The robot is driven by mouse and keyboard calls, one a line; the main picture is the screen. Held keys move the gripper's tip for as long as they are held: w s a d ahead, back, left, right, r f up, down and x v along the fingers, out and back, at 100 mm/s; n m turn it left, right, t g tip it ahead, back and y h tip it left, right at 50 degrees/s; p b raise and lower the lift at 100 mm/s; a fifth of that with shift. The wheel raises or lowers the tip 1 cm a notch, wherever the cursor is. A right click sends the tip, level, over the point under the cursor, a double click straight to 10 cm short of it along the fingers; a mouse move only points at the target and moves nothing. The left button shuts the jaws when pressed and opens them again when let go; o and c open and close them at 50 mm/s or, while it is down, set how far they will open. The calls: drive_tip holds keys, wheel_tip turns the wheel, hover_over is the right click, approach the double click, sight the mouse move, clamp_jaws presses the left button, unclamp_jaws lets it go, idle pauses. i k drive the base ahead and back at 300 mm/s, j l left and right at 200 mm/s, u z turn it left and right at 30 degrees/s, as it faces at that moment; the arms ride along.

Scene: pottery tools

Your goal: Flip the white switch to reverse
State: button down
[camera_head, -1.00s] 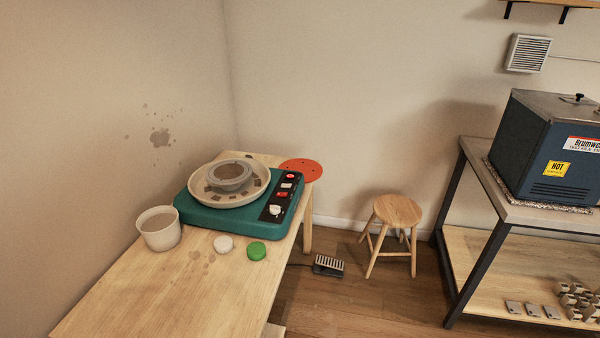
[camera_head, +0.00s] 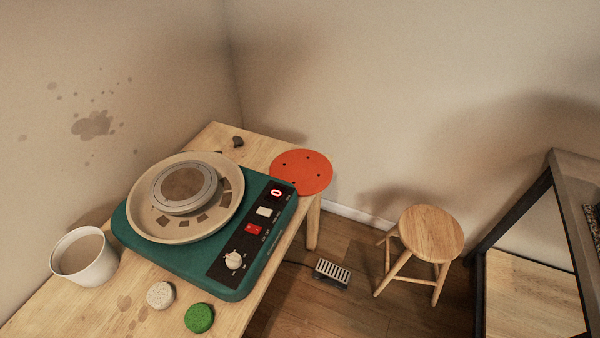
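The white switch (camera_head: 264,211) is on the black control panel (camera_head: 222,266) of the teal pottery wheel (camera_head: 176,256). The printed labels and the white switch's position are too small to read. The wheel's round pan (camera_head: 160,222) and wheel head (camera_head: 185,187) are left of the panel. My gripper is not in view.
On the wooden table (camera_head: 50,315) are a white bucket (camera_head: 98,270), a white round piece (camera_head: 160,295), a green one (camera_head: 199,318) and an orange disc (camera_head: 318,172). A stool (camera_head: 432,233) and a foot pedal (camera_head: 332,272) stand on the floor. A shelf stands at right (camera_head: 572,205).

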sight(266, 212)
drive_tip(key=i+l, duration=0.3)
drive_tip(key=i, duration=0.15)
drive_tip(key=i+l, duration=0.3)
drive_tip(key=i, duration=0.15)
